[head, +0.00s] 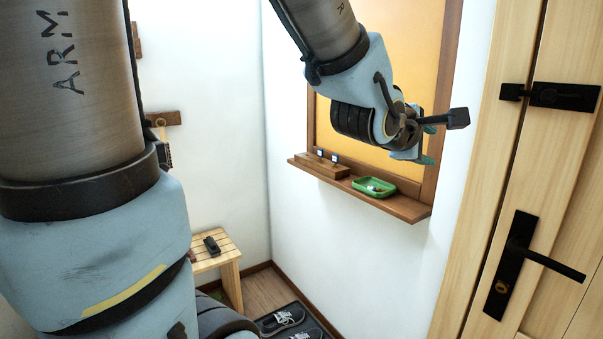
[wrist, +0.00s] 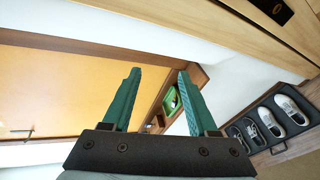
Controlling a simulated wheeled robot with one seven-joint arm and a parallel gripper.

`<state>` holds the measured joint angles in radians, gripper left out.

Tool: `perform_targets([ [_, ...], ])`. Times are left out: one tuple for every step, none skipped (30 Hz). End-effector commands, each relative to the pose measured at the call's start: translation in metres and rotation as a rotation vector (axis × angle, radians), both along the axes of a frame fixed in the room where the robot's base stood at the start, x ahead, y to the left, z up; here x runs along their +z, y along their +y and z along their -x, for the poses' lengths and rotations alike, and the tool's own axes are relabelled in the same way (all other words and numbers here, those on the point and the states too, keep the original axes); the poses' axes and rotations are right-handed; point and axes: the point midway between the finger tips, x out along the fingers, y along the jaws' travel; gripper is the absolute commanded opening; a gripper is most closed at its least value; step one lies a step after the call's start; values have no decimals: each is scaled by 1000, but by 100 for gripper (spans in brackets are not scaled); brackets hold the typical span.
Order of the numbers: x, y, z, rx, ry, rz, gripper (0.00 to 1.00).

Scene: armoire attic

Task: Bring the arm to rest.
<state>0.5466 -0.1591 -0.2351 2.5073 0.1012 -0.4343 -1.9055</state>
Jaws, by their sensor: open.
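My arm is raised in front of the window niche in the head view. My gripper (head: 430,142) has green fingers and is in the air above and in front of the wooden ledge (head: 405,207). In the wrist view my gripper (wrist: 160,73) has its two green fingers apart, with nothing between them. A green tray (head: 374,188) with small items in it sits on the ledge below the gripper; it also shows in the wrist view (wrist: 170,101), partly beside the right finger.
A wooden door (head: 484,200) with a black handle (head: 530,257) stands at the right. A small wooden block (head: 322,166) is on the ledge. A wooden stool (head: 217,247) bears a dark object (head: 211,245). Shoes (head: 281,322) lie on a floor mat.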

Motion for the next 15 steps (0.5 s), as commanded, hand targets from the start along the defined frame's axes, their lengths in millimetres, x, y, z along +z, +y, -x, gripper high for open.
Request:
perform_targets([
  [-20, 23, -16, 20, -18, -122, 59],
  [-31, 35, -23, 20, -31, -201, 59],
  [-46, 53, -31, 15, -42, -305, 59],
  [-57, 67, -36, 6, -48, -383, 59],
  [-68, 81, -39, -6, -49, -458, 59],
  [-82, 100, -44, -27, -48, -556, 59],
  [-92, 114, -45, -47, -45, -628, 59],
  [-102, 128, -46, -72, -38, -697, 59],
  [-115, 147, -46, -111, -27, -786, 59],
  [-124, 161, -46, -145, -15, -848, 59],
  [-133, 175, -44, -183, -3, -908, 59],
  [-145, 193, -40, -238, 17, -982, 59],
  [-152, 206, -37, -284, 32, -1033, 59],
  [-160, 218, -33, -331, 49, -1078, 59],
  [-169, 234, -26, -397, 69, -1131, 59],
])
